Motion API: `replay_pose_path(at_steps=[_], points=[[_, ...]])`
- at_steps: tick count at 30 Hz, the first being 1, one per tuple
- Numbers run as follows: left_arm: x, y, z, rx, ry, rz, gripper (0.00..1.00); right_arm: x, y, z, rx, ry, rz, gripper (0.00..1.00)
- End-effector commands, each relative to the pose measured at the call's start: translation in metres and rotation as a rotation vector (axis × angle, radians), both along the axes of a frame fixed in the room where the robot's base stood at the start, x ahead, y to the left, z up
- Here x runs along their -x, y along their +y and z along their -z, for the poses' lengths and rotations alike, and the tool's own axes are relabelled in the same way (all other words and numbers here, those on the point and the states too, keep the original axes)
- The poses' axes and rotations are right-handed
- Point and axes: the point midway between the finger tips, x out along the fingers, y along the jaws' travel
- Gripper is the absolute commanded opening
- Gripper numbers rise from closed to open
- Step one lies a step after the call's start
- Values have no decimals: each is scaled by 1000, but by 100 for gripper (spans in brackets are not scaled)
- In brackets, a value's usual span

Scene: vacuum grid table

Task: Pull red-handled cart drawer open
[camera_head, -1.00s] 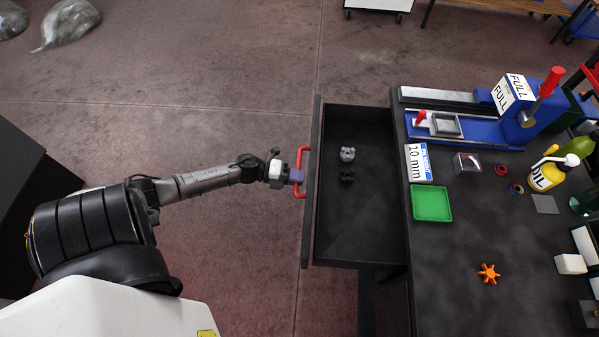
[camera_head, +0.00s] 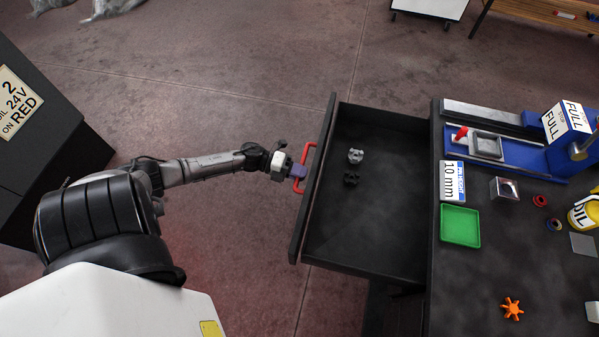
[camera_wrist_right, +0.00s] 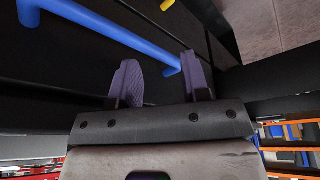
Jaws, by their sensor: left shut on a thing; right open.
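The cart drawer (camera_head: 375,225) is pulled out from the black cart (camera_head: 470,290), with its dark interior showing. Its red handle (camera_head: 309,153) is on the drawer front, facing left. My left gripper (camera_head: 299,173) is shut on the red handle, near its lower part. Two small parts lie in the drawer: a grey one (camera_head: 355,156) and a black one (camera_head: 351,178). My right gripper (camera_wrist_right: 160,78) is open and empty in the right wrist view, with a blue bar handle (camera_wrist_right: 105,32) on a dark front beyond its fingers.
The cart top holds a green tray (camera_head: 460,226), a 10 mm label (camera_head: 452,181), a blue fixture (camera_head: 515,150), an orange star knob (camera_head: 511,309) and a yellow oil bottle (camera_head: 585,212). A dark cabinet (camera_head: 40,150) stands left.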

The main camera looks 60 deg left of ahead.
Motion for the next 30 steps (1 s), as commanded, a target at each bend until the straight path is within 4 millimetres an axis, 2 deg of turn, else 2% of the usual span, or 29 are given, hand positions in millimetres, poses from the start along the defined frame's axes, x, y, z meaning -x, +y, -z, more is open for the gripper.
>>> replay_pose_path(at_steps=[1,9,16,20,30], points=[[0,0,-1,-1,-1,1,18,0,-1,0,2,0,-2,43],[0,0,0,0,0,1,41,0,-2,0,5,0,-4,43],[1,1,0,-1,1,0,41,0,-1,0,4,0,-3,43],[8,7,-2,-3,3,0,41,0,-1,-1,1,0,-1,43],[54,51,-15,-3,4,0,41,0,1,-7,-4,0,3,43]])
